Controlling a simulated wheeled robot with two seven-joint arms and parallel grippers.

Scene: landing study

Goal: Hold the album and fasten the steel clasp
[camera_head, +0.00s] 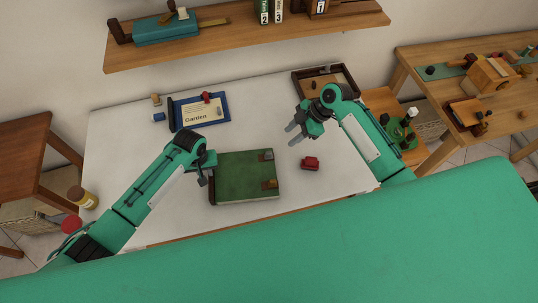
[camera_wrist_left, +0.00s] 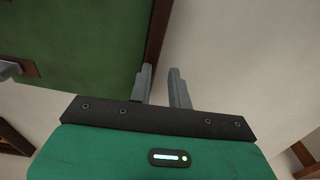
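The green album (camera_head: 245,175) lies closed and flat on the white table. A grey steel-looking clasp (camera_head: 266,156) sits at its upper right corner and a brass-coloured clasp (camera_head: 270,184) at its lower right. Whether either is fastened is too small to tell. My left gripper (camera_head: 207,180) is at the album's left edge. In the left wrist view its fingers (camera_wrist_left: 163,88) are apart, with the album's brown edge (camera_wrist_left: 157,35) just beyond the left finger. A metal fitting on brown leather (camera_wrist_left: 22,69) shows at that view's left. My right gripper (camera_head: 294,134) is open and empty above the table, right of the album.
A small red object (camera_head: 310,163) lies right of the album. A blue-framed "Garden" board (camera_head: 222,119) and a dark wooden tray (camera_head: 350,78) lie further back. A shelf (camera_head: 250,36) overhangs the back.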

